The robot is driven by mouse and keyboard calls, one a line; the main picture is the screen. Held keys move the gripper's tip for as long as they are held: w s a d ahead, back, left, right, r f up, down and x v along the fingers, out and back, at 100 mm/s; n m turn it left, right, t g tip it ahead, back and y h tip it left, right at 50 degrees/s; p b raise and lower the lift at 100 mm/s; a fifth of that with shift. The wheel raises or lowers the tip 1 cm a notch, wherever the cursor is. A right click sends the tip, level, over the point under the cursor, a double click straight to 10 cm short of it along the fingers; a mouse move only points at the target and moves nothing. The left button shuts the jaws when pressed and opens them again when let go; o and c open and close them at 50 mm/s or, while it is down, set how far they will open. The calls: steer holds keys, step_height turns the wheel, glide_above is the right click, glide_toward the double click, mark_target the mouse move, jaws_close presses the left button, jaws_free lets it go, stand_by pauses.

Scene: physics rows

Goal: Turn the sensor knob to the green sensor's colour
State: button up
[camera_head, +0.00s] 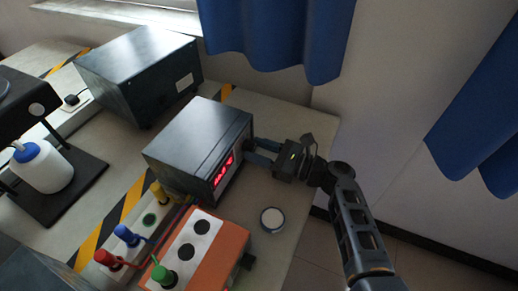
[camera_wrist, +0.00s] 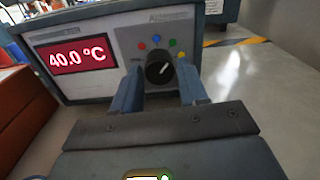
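The dark box instrument (camera_head: 198,135) stands on the bench with a red lit display, which reads 40.0 °C in the wrist view (camera_wrist: 78,54). Its black knob (camera_wrist: 160,69) carries a white pointer line that slants to the upper right. Red, blue, green (camera_wrist: 172,42) and yellow dots arc above the knob. My gripper (camera_head: 252,150) is at the instrument's front, its fingers on either side of the knob (camera_wrist: 160,88). The fingers are apart; I cannot tell whether they touch the knob. A green plug (camera_head: 162,274) stands at the orange box (camera_head: 228,241).
Red, blue (camera_head: 127,236) and yellow plugs stand on a pale strip beside the orange box. A round white-topped object (camera_head: 272,219) lies on the bench near my arm. Another dark box (camera_head: 140,72) stands behind left. A white bottle (camera_head: 42,166) with a blue cap is at left.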

steer(key=o, duration=0.3)
steer(key=shift+r, duration=0.1)
steer(key=v, duration=0.7)
steer(key=shift+s+d+b, duration=0.1)
steer(key=shift+d+b, duration=0.25)
steer(key=shift+d, duration=0.1)
